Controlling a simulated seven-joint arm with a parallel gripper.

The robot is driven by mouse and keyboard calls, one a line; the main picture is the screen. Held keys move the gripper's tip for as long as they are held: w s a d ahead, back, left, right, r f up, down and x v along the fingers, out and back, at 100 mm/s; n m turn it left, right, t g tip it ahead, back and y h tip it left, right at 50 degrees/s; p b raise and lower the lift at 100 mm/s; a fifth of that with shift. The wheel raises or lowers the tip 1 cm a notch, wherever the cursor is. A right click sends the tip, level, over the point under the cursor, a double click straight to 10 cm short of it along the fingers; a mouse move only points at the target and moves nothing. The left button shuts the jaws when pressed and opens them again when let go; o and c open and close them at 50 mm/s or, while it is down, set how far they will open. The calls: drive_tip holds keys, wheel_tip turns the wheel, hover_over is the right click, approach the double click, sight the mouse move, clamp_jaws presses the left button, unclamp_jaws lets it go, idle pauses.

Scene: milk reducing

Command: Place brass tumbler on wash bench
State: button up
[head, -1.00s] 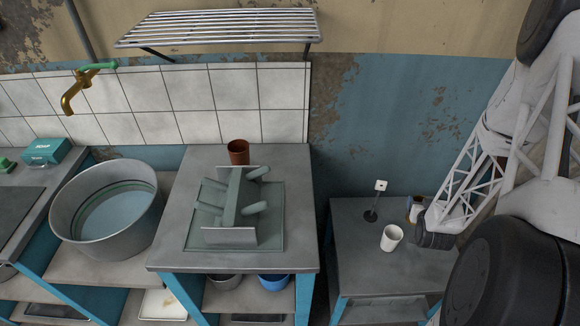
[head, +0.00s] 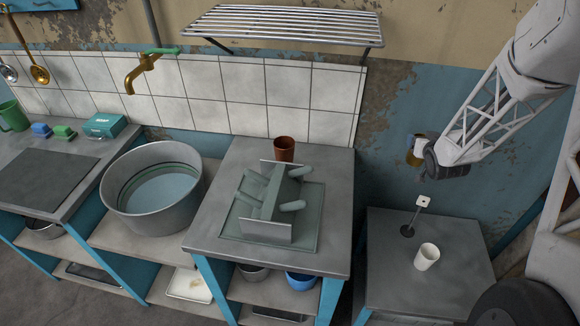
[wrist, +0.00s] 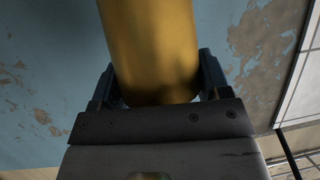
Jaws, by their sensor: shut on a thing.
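The brass tumbler (wrist: 150,50) fills the middle of the wrist view, between the two dark fingers of my gripper (wrist: 155,85). My gripper is shut on it. In the head view my gripper (head: 422,158) is at the right, in front of the blue wall and above the small grey table. The tumbler (head: 413,150) shows there as a small gold shape, partly hidden by the gripper. The wash bench is not labelled; the grey-topped bench at the left (head: 32,140) and the middle bench (head: 325,215) with a drying rack both stand by the tiled wall.
The small table (head: 385,285) holds a white cup (head: 427,257) and a thin stand (head: 408,230). The middle bench holds a dish rack (head: 270,205) and a brown cup (head: 284,148). A metal basin (head: 155,188) sits left of it. A slatted shelf (head: 285,25) overhangs.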

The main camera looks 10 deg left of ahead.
drive_tip(key=w+a+r+n+g+y, duration=0.15)
drive_tip(key=a+r, duration=0.35)
drive_tip(key=a, duration=0.7)
drive_tip(key=a+r+n+y, duration=0.3)
drive_tip(key=a+r, duration=0.2)
drive_tip(key=a, duration=0.7)
drive_tip(key=s+a+f+n+g+y, duration=0.1)
drive_tip(key=s+a+n+g+y, duration=0.1)
drive_tip(key=a, duration=0.9)
drive_tip(key=s+a+f+n+g+y, duration=0.1)
drive_tip(key=s+a+n+g+y, duration=0.1)
drive_tip(key=a, duration=0.9)
drive_tip(key=s+a+n+g+y, duration=0.2)
drive_tip(key=s+a+n+g, duration=0.1)
drive_tip(key=a, duration=0.8)
drive_tip(key=shift+f+n, duration=0.4)
drive_tip(key=shift+n, duration=0.15)
drive_tip(key=shift+y, duration=0.25)
wheel_tip(320, 180, down, 6)
drive_tip(key=shift+f, duration=0.15)
drive_tip(key=shift+f+t, duration=0.25)
drive_tip(key=shift+f, duration=1.65)
